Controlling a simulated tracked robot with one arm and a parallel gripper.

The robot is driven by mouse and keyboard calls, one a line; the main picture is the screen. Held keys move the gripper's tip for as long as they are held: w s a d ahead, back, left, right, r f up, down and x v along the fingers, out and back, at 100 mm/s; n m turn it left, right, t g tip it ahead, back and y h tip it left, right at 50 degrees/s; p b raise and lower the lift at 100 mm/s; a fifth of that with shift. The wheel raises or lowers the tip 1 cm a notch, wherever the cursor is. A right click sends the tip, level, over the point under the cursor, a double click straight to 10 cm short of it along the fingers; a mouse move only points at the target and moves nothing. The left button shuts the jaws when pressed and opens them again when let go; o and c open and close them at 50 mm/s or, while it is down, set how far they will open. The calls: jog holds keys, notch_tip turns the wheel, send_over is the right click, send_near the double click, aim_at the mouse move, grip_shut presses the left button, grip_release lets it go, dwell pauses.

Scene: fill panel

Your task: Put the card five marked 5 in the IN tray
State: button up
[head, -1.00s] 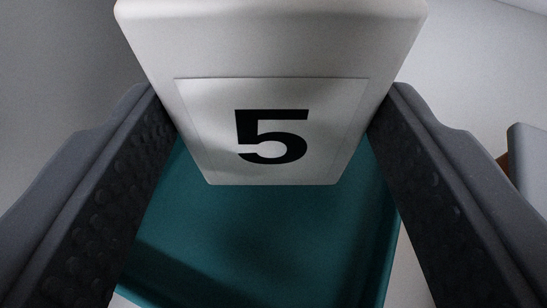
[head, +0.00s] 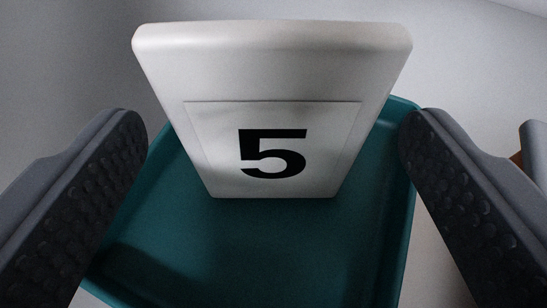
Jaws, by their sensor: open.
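The white card five (head: 272,80), marked with a black 5, stands upright in the teal tray (head: 230,260) in the head view. Its lower edge appears to rest on the tray's floor, towards the far side. No IN label shows on the visible part of the tray. My gripper (head: 272,130) is open, with one dark padded finger on each side of the card. Both fingers are clear of the card, with a gap on each side. The back of the card and the tray's far rim behind it are hidden.
A grey object with an orange-brown part (head: 533,145) is cut off at the right edge. The pale surface around the tray looks clear on the left. The tray's raised right rim (head: 410,220) runs close to my right finger.

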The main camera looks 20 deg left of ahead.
jog(key=v, duration=1.1)
jog(key=shift+s+b, duration=0.25)
jog(key=shift+b, duration=0.2)
jog(key=shift+r, duration=0.1)
jog(key=w+d+r+m+t+h, duration=0.15)
jog(key=d+r, duration=0.35)
jog(key=r, duration=0.6)
jog(key=w+d+r+m+h, duration=0.15)
jog(key=d+r, duration=0.25)
jog(key=r, duration=0.7)
jog(key=s+d+r, duration=0.2)
jog(key=s+r, duration=0.2)
jog(key=r, duration=0.3)
jog(key=s+d+r+h, duration=0.1)
jog(key=s+d+r, duration=0.2)
jog(key=s+r, duration=0.2)
jog(key=s+d+r+m+h, duration=0.1)
jog(key=s+r, duration=0.3)
jog(key=r, duration=0.6)
jog(key=shift+s+d+r+t, duration=0.35)
jog(key=shift+d+r+t, duration=0.1)
jog(key=shift+d, duration=0.35)
